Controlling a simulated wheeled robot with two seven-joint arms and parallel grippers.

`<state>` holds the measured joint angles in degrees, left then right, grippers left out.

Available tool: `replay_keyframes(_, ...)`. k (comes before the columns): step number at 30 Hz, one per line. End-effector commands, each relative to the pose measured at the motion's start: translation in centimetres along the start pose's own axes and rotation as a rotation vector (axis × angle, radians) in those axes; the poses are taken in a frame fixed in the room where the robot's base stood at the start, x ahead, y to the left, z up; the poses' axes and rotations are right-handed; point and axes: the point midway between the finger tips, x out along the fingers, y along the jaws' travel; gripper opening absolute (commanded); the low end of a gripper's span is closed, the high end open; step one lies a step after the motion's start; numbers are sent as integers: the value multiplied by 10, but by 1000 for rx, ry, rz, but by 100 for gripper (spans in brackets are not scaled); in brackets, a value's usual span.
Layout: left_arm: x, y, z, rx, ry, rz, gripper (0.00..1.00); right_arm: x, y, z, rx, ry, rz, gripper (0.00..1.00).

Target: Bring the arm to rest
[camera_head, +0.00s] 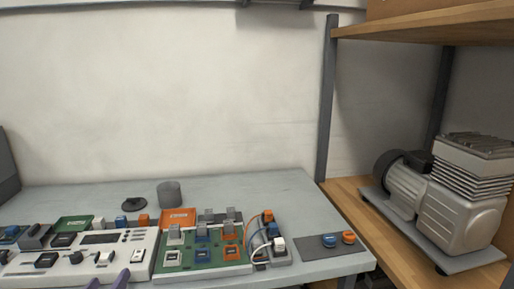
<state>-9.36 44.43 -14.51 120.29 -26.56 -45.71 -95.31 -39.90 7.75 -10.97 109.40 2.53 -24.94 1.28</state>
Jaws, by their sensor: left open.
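Two purple fingertips of my left gripper (107,282) show at the bottom edge of the head view, at the lower left. They stand apart with a gap between them, and nothing shows between them. They are in front of the white control panel (137,265) on the grey table (240,184). The rest of my left arm is below the picture. My right gripper is not in view.
A green board (186,266) with coloured switches stands right of the panel. A grey cup (169,194) and a black disc (134,204) are behind. Orange and blue knobs (348,237) sit on a dark plate. A compressor (462,200) stands on the wooden shelf (345,190) at right.

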Motion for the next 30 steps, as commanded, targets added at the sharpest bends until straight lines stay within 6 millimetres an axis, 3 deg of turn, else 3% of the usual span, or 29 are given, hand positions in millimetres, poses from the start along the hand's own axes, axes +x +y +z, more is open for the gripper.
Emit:
replay_keyframes(6,-13,-1,-70,-374,144,17,51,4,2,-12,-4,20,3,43)
replay_keyframes(11,-34,-5,-134,-756,272,74,51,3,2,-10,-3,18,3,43)
replay_keyframes(14,-59,-11,-188,-1102,369,159,51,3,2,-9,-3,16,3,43)
replay_keyframes(18,-109,-26,-266,-1707,477,377,51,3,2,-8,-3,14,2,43)
replay_keyframes(21,-142,-37,-305,-2080,495,549,51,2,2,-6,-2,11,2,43)
replay_keyframes(25,-172,-46,-334,-2413,468,727,51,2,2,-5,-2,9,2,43)
replay_keyframes(30,-187,-52,-347,-2589,435,826,51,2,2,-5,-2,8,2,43)
